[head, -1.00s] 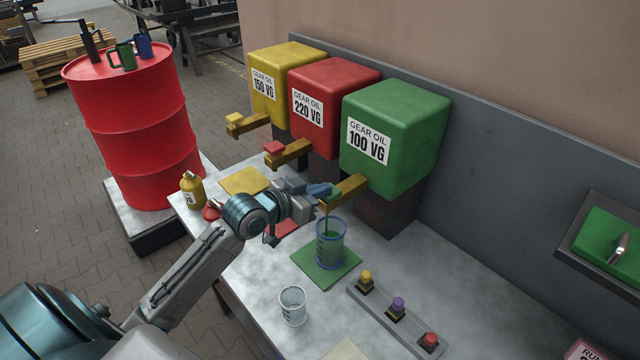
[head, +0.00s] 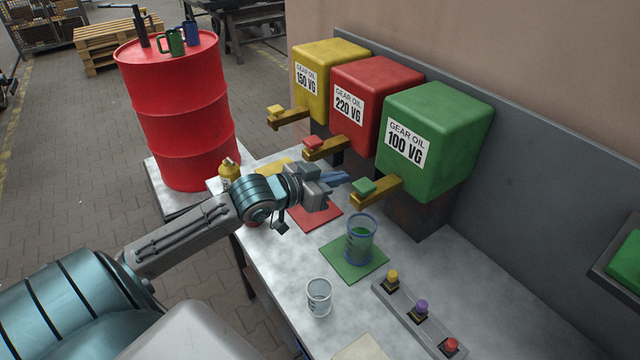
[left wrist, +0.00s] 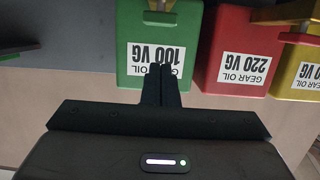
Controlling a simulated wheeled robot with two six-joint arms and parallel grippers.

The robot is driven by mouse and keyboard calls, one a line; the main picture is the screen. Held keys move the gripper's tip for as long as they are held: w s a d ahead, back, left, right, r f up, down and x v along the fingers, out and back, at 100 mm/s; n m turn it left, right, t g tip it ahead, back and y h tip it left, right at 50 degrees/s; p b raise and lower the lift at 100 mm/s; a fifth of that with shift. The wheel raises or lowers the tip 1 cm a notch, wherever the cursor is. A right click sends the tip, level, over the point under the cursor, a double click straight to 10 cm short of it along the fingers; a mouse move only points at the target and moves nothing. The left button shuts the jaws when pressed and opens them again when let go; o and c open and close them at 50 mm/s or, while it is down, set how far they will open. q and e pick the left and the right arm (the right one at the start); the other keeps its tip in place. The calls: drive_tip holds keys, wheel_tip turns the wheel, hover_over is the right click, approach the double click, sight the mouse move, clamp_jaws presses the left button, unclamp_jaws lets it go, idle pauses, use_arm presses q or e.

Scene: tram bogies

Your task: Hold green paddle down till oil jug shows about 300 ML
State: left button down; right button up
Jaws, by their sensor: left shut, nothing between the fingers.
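The green paddle (head: 364,186) sits on the brass spout (head: 378,193) of the green 100 VG gear oil tank (head: 432,140). My left gripper (head: 343,178) is shut and empty, just left of the paddle and apart from it. In the left wrist view its closed fingers (left wrist: 163,80) point at the upside-down label of the green tank (left wrist: 150,45). The clear oil jug (head: 361,240) stands upright under the spout on a green mat (head: 336,259). Green oil lies in its lower part; the scale marks are too small to read. No stream shows from the spout.
Red (head: 375,110) and yellow (head: 325,85) tanks stand left of the green one. A yellow oil can (head: 229,173) and a red drum (head: 180,110) stand left.

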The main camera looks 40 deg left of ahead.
use_arm(q)
drive_tip(key=p+v, duration=0.1)
drive_tip(key=v, duration=0.3)
drive_tip(key=shift+s+d+r+p, duration=0.1)
drive_tip(key=shift+s+r+p, duration=0.05)
drive_tip(key=shift+s+p, duration=0.2)
idle(0.6)
